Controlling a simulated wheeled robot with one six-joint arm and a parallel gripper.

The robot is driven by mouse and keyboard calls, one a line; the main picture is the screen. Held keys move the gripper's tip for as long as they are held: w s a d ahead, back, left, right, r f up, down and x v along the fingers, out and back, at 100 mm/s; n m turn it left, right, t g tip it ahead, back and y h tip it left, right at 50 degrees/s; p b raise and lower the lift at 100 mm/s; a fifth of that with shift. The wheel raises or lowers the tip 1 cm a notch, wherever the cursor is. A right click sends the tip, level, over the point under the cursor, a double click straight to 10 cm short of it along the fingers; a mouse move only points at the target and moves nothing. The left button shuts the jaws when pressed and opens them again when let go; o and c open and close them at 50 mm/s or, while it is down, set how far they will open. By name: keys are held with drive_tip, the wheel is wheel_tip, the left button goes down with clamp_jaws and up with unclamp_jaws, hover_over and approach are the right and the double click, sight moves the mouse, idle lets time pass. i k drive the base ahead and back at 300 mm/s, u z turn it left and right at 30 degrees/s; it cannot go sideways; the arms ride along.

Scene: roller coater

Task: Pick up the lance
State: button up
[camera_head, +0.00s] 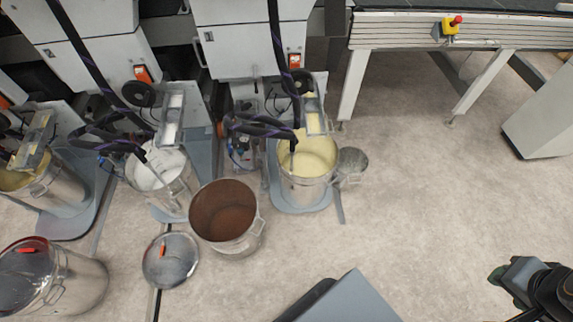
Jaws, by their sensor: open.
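Dark hoses hang down from the machines, and lance-like ends reach into the pots. One dark lance end (294,143) reaches into the pot of yellow liquid (303,180) at the centre. Another (140,152) reaches into the pot of white liquid (172,190) to its left. A third pot of yellow liquid (55,187) stands at the far left; its lance end is hard to make out. I cannot tell which lance is meant. My gripper (502,276) is at the lower right, open and apart from all pots and hoses, with clear floor between.
An open pot with a brown inside (226,215) stands in front of the central pots. A lid (170,260) lies to its left, and a lidded pot (60,280) stands lower left. A conveyor frame (400,35) with an emergency stop (452,25) is at the upper right.

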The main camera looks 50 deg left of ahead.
sight(292, 152)
drive_tip(key=u, duration=0.7)
drive_tip(key=i, duration=0.95)
drive_tip(key=u, duration=1.65)
drive_tip(key=i, duration=0.6)
drive_tip(key=u, duration=0.55)
